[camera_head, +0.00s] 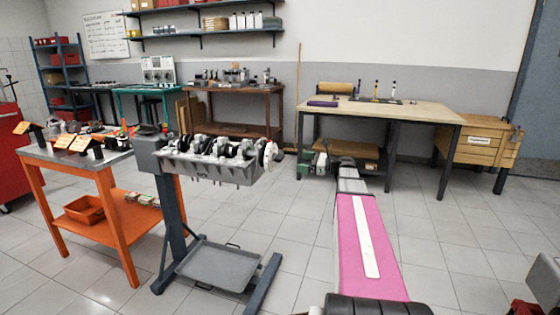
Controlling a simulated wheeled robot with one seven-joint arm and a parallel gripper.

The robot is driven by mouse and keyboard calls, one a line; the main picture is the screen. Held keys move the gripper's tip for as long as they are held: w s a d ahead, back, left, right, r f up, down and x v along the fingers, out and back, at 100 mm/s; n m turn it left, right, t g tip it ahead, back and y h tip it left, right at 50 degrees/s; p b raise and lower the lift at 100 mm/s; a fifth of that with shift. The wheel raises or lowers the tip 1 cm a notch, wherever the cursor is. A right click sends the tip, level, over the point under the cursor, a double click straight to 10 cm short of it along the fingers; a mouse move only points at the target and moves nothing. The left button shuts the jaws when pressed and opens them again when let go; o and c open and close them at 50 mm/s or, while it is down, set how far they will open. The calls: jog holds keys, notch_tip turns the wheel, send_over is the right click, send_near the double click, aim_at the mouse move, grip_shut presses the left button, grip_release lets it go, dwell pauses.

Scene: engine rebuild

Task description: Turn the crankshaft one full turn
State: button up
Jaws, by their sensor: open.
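The crankshaft (225,147) lies across the top of a grey engine block (212,172), left of centre. Its light and dark throws show in a row. A pale round part (269,155) sits at the block's right end. The block is held on a dark stand (172,215) over the floor. My arm reaches forward from the bottom, right of the stand. My gripper (347,168) is at its far end, small and seen from behind, open and apart from the crankshaft. Its fingers are hard to make out.
A drip tray (220,266) rests on the stand's base. An orange cart (120,225) with a bin stands at left. A wooden workbench (420,112) stands beyond my arm, and a brown bench (235,90) with parts is against the wall. Tiled floor is free between stand and arm.

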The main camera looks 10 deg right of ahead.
aim_at(280, 159)
jog(key=w+a+n, duration=0.2)
jog(key=a+n, duration=0.1)
jog(key=n, duration=0.8)
jog(key=w+a+n, duration=0.2)
jog(key=a+n, duration=0.1)
jog(key=n, duration=0.9)
jog(key=w+a+n, duration=0.2)
jog(key=a+n, duration=0.1)
jog(key=n, duration=0.8)
jog(key=shift+a+f, duration=0.15)
jog(key=shift+a, duration=0.15)
jog(key=shift+s, duration=0.1)
jog(key=c, duration=0.9)
